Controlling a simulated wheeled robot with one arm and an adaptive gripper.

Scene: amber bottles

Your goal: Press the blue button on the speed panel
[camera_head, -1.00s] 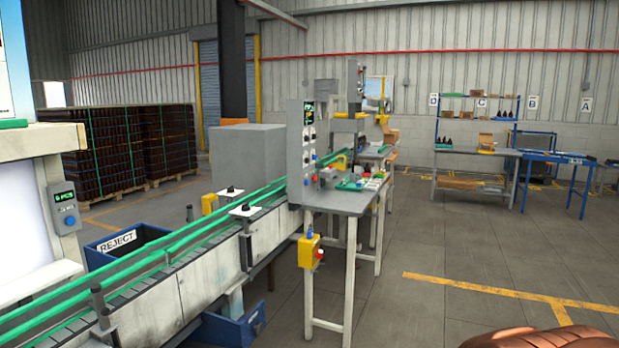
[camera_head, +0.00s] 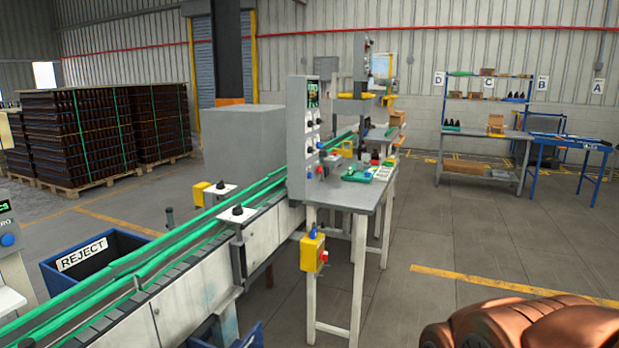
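A tall grey panel (camera_head: 299,130) with a green display and several knobs stands at the near end of the workbench. I cannot read its label, so I cannot tell whether it is the speed panel. A yellow box (camera_head: 312,254) with a blue button (camera_head: 313,231) on top and a red one on its side is fixed by the table leg below. At the left edge, a cut-off grey unit with a green display has a blue button (camera_head: 8,240). My gripper is out of view; only a copper-coloured part of my arm shows at bottom right.
A conveyor (camera_head: 180,311) with green rails crosses the lower left to the workbench (camera_head: 352,196). A blue reject bin (camera_head: 97,259) stands beside it. Pallets of dark bottles (camera_head: 78,135) are behind. The floor right of the workbench is open.

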